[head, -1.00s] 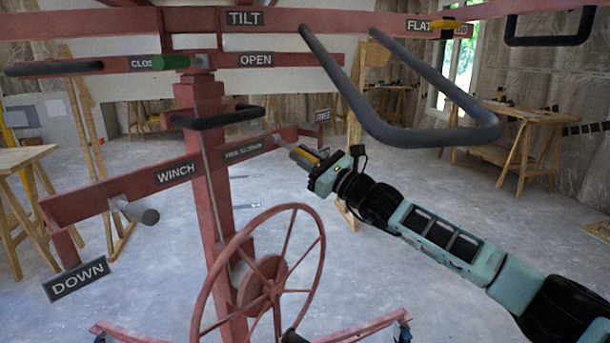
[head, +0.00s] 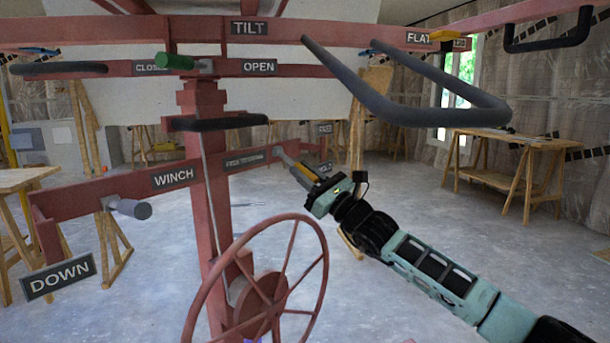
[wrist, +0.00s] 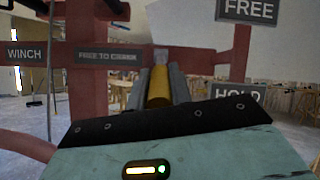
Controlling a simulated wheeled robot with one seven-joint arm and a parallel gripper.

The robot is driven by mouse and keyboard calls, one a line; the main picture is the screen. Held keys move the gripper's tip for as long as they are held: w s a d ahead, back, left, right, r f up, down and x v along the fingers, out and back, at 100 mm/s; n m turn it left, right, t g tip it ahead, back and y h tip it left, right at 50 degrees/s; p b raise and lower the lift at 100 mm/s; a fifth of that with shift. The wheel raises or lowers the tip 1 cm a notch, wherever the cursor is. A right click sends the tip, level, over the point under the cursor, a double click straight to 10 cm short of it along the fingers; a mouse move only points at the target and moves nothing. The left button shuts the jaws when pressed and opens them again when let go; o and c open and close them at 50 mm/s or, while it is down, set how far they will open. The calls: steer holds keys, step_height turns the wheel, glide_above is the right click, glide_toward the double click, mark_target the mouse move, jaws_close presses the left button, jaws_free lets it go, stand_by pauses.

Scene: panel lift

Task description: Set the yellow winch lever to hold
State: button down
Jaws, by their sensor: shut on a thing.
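The yellow winch lever (wrist: 158,88) sticks out from the right end of the red winch beam, with the FREE sign (wrist: 248,9) above and the HOLD sign (wrist: 238,93) below at its right. My gripper (head: 312,176) is shut on the lever's yellow grip, its fingers along both sides in the wrist view (wrist: 160,80). In the head view the lever's grey shaft (head: 286,159) runs from the beam down to the right into my gripper. The lower part of the HOLD sign is hidden behind my gripper in the wrist view.
The red handwheel (head: 262,285) stands in front of the post, left of my arm. A dark bent bar (head: 405,110) hangs above my arm. The green lever (head: 175,61) sits by the CLOSED sign. Wooden trestle tables (head: 505,145) stand at the back right.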

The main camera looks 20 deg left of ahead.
steer(key=c, duration=1.3)
jaws_free()
steer(key=shift+d+f+b, duration=0.3)
steer(key=shift+f, duration=0.05)
steer(key=b+v, duration=0.4)
steer(key=v, duration=1.2)
steer(key=shift+s+d+f, duration=0.1)
steer(key=shift+s+d, duration=0.1)
steer(key=shift+d, duration=0.1)
